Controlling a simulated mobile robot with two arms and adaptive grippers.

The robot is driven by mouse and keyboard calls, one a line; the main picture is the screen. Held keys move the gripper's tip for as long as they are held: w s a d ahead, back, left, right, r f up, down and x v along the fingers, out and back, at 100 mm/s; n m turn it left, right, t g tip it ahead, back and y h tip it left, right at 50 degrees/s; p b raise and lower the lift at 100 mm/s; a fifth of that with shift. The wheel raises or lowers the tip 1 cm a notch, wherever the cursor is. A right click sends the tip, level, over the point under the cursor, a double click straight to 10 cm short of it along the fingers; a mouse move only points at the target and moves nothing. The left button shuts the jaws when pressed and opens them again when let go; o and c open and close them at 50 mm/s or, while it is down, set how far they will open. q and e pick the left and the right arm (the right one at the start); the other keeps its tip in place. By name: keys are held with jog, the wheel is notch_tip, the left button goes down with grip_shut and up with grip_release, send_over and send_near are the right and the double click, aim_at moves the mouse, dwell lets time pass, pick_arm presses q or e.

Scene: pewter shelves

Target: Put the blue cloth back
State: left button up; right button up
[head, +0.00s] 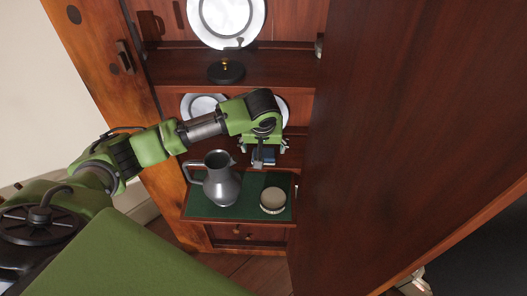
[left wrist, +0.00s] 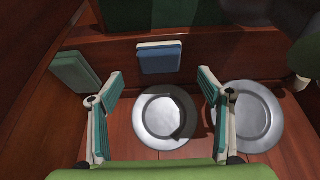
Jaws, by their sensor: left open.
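The blue cloth (left wrist: 160,57) is a small, flat, folded blue piece with a pale edge. In the left wrist view it lies beyond the fingertips, near the middle. In the head view a small blue patch of it (head: 264,156) shows just under my left gripper (head: 263,147). My left gripper is open, with its two fingers spread and nothing between them in the left wrist view (left wrist: 160,74). A similar green folded piece (left wrist: 77,75) lies left of the blue one. A pale and green part at the lower right edge looks like my right gripper (head: 416,281); its jaws cannot be made out.
A pewter pitcher (head: 221,182) and a round lidded box (head: 272,200) stand on the green-lined surface (head: 250,211). Pewter plates (left wrist: 165,117) (left wrist: 243,115) are close by the fingers. A candle holder (head: 226,71) stands above. A large wooden door (head: 410,110) fills the right.

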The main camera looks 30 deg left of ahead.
pick_arm(q)
jog(key=shift+v, duration=2.7)
